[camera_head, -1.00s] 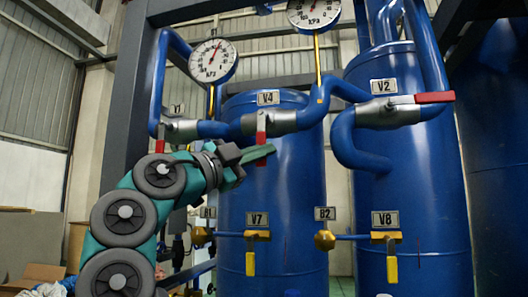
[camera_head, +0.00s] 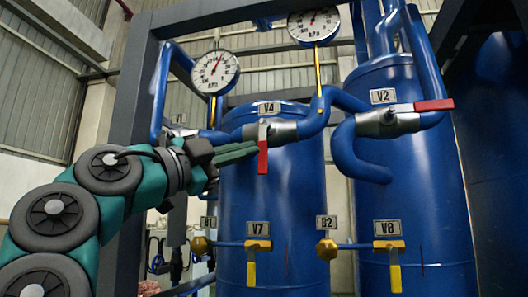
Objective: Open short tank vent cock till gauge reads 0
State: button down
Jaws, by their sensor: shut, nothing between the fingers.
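The short blue tank (camera_head: 290,190) stands in the middle, left of the taller tank (camera_head: 410,210). Labels V4 (camera_head: 269,108) and V7 (camera_head: 258,229) show in front of it; which valve is its vent cock is not marked. V4's red handle (camera_head: 263,150) hangs straight down. V7's yellow handle (camera_head: 251,273) also hangs down. My gripper (camera_head: 254,150) is shut and empty, its green fingertips at the left edge of V4's red handle; I cannot tell if they touch. The left gauge (camera_head: 214,72) has its needle slightly right of upright; its figures are too small to read surely.
A second gauge (camera_head: 314,24) stands higher right. V2's red handle (camera_head: 434,105) lies level; V8's yellow handle (camera_head: 395,278) hangs down. Blue pipes cross above my gripper, and a dark frame post (camera_head: 124,110) stands left.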

aim_at(251, 276)
jog(key=k+l, duration=0.1)
jog(key=l, duration=0.3)
jog(key=k+l, duration=0.1)
jog(key=l, duration=0.3)
jog(key=k+l, duration=0.1)
jog(key=l, duration=0.3)
